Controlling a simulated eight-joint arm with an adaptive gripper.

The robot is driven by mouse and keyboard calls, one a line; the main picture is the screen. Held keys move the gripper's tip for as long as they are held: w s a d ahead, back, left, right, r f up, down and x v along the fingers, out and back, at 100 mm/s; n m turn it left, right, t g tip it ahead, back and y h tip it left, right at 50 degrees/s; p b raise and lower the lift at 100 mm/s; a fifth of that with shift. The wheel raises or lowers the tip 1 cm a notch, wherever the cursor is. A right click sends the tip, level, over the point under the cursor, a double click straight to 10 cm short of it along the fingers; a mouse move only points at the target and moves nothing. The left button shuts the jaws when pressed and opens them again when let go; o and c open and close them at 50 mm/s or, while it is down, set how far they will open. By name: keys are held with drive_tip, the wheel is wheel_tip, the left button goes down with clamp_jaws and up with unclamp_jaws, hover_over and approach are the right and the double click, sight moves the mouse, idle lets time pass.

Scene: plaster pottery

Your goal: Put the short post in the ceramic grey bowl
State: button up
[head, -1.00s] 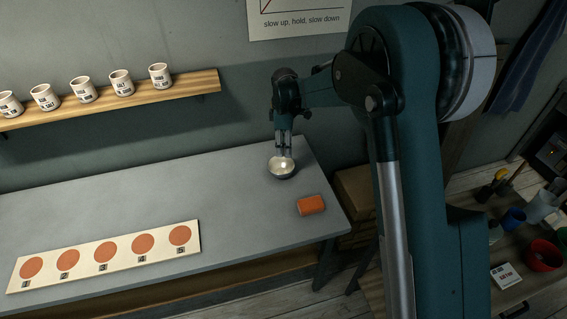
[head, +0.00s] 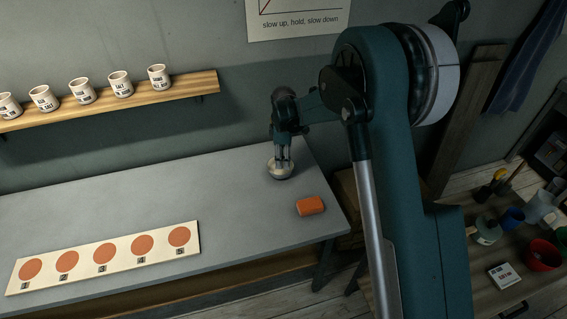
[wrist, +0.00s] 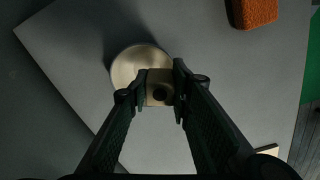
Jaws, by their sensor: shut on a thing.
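The grey bowl (head: 273,173) stands on the table near its back right part. It also shows in the wrist view (wrist: 128,65) as a round pale shape under my fingers. My gripper (head: 281,165) points down at the bowl, with its fingertips at or just above the rim. In the wrist view my gripper (wrist: 160,88) is shut on the short post (wrist: 159,76), a small pale block with a dark round hole in its end. The post overlaps the bowl's right part in that view. I cannot tell whether the post touches the bowl's inside.
An orange sponge-like block (head: 310,205) lies right of the bowl. A board with numbered orange discs (head: 103,257) lies at the table's front left. A wall shelf (head: 110,106) holds several labelled cups. The middle of the grey table (head: 200,200) is clear.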

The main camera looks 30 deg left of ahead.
drive_tip(key=shift+f, duration=0.75)
drive_tip(key=shift+f+b, duration=0.55)
drive_tip(key=shift+f, duration=0.05)
drive_tip(key=o, duration=0.9)
drive_tip(key=shift+r, duration=0.25)
drive_tip(key=shift+r+p, duration=0.45)
drive_tip(key=shift+p, duration=0.2)
wheel_tip(320, 180, up, 12)
drive_tip(key=shift+f, duration=0.1)
